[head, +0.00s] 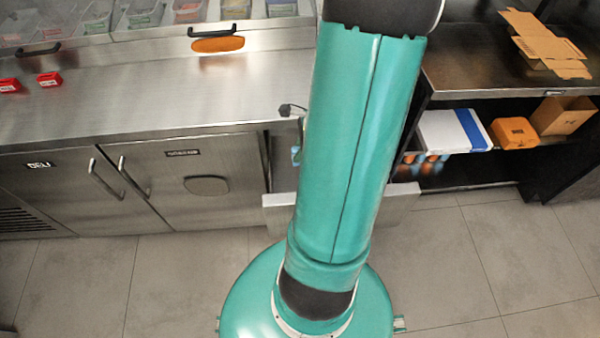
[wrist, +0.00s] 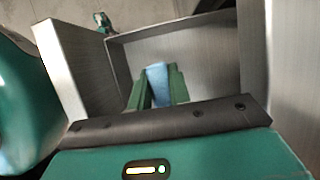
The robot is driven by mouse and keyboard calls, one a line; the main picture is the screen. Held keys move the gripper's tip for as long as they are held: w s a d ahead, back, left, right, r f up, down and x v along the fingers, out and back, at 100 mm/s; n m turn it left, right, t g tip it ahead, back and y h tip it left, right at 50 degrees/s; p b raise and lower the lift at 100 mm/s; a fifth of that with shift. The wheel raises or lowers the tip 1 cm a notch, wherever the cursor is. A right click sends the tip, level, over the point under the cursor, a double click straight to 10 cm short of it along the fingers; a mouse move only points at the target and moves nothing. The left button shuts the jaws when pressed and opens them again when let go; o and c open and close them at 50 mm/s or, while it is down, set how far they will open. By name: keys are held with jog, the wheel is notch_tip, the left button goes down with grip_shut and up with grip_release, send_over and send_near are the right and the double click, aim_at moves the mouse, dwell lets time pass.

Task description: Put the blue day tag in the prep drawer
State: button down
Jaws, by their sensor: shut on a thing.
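The blue day tag (wrist: 157,72) is a small light-blue piece, seen in the wrist view between the green fingers of my gripper (wrist: 158,88). My gripper is shut on it. The prep drawer (wrist: 205,52) is an open metal box, and the tag and fingertips show against its inside. I cannot tell whether the tag touches the drawer floor. In the head view the pulled-out drawer front (head: 279,201) shows on both sides of my arm, which hides most of the drawer, the gripper and the tag.
Two red tags (head: 49,79) lie on the steel counter (head: 150,90) at left. An orange oval (head: 217,44) is at its back. Cabinet doors (head: 205,185) are shut below. At right, shelves hold a white-and-blue box (head: 452,130), an orange box (head: 514,132) and cardboard (head: 540,40).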

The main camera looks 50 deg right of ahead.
notch_tip(320, 180, down, 13)
jog(key=shift+s+f, duration=0.15)
jog(key=w+d, duration=0.2)
jog(key=d, duration=0.1)
jog(key=shift+d+f, duration=0.25)
jog(key=shift+f, duration=0.35)
jog(key=shift+f, duration=0.1)
jog(key=c, duration=1.3)
grip_release()
